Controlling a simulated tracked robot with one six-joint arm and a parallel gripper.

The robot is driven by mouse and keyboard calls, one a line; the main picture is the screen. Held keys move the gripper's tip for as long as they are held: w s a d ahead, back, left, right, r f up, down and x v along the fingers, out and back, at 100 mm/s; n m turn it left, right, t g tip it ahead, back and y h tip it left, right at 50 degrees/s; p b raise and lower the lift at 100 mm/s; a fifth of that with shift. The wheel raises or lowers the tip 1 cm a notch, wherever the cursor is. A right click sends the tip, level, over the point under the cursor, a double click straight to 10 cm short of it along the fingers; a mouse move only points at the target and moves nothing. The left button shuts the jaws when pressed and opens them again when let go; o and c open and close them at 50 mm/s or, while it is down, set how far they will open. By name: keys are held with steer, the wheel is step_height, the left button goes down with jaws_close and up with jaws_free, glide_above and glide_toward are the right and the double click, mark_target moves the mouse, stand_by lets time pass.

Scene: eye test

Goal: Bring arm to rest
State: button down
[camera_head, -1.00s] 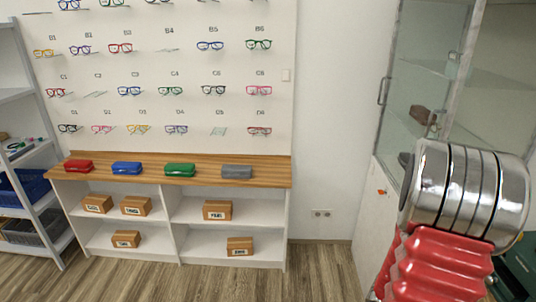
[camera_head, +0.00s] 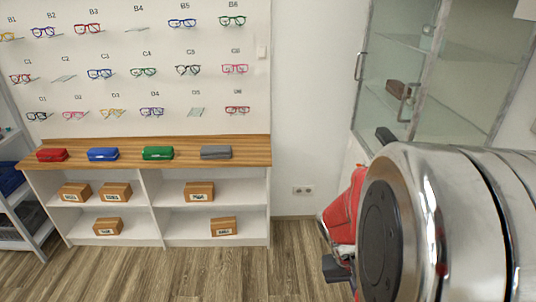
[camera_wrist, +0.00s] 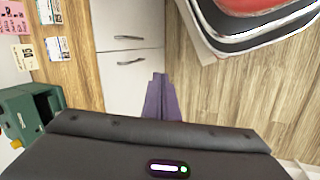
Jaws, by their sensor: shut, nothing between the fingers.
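My arm fills the right side of the head view, with a large polished metal joint close to the camera and a red part at its left. My gripper (camera_wrist: 158,82) shows in the wrist view as narrow purple-grey fingers, closed together with nothing between them. It points toward the wooden floor (camera_wrist: 205,105) and a white drawer front (camera_wrist: 130,80) and appears apart from both. In the head view I cannot make out the fingers.
A glass-door cabinet (camera_head: 405,70) stands close behind my arm. At left, a wood-topped shelf unit (camera_head: 255,150) holds eyeglass cases, including a grey case (camera_head: 216,153), below the glasses wall. A green box (camera_wrist: 35,108) is left in the wrist view. Floor before the shelf is clear.

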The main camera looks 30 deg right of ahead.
steer(key=w+a+r+n+t+y, duration=0.1)
steer(key=w+a+r+n+t, duration=0.2)
steer(key=a+r, duration=0.6)
steer(key=w+a+r+n+t+y, duration=0.2)
steer(key=w+a+r+n+t, duration=0.2)
steer(key=a+r, duration=0.5)
steer(key=w+a+t, duration=0.1)
steer(key=w+a, duration=0.1)
steer(key=a, duration=0.4)
steer(key=shift+a+r+t, duration=0.2)
steer(key=shift+r+t, duration=0.05)
steer(key=shift+t, duration=0.05)
